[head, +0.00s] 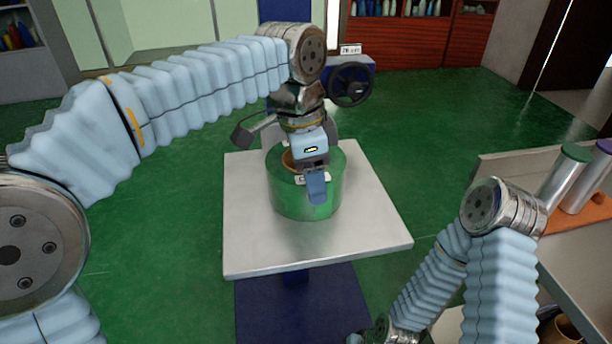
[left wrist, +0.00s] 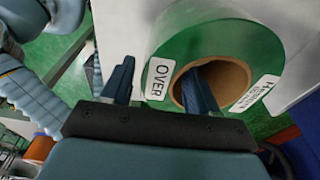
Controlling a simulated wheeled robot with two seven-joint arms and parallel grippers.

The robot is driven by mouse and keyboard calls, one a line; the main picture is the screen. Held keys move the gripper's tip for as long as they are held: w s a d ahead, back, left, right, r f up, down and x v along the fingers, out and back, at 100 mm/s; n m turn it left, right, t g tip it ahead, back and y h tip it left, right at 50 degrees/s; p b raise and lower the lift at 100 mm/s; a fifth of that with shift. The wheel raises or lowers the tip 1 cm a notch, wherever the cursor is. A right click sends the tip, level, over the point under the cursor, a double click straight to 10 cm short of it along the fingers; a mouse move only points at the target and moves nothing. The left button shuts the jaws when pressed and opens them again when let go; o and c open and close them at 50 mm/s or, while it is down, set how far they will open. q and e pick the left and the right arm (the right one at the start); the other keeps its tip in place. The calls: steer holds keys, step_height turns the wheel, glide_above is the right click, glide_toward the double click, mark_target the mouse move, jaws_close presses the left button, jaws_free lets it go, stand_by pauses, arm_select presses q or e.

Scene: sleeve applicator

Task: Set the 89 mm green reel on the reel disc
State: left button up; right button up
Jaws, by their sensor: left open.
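The green reel (head: 285,195) stands on a light grey square table top (head: 360,235), its brown core opening facing up. The left wrist view shows its top face (left wrist: 225,40), the hollow brown core (left wrist: 235,75) and white labels, one reading "OVER" (left wrist: 158,80). My left gripper (head: 310,178) is open over the reel's near side. One blue finger reaches into the core and the other is outside the green wall; both show in the left wrist view (left wrist: 158,72). Contact with the wall cannot be told. I cannot make out a reel disc. My right gripper is out of view.
A blue machine with a black handwheel (head: 351,84) stands behind the table top. At right, a bench carries an orange board (head: 575,210) with silver cylinders (head: 560,180), one green-topped and one purple-topped. My right arm is beside this bench. The table top's front is clear.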

arm_select(q)
steer(key=shift+f, duration=0.6)
jaws_close()
steer(key=shift+r, duration=0.1)
stand_by(0.9)
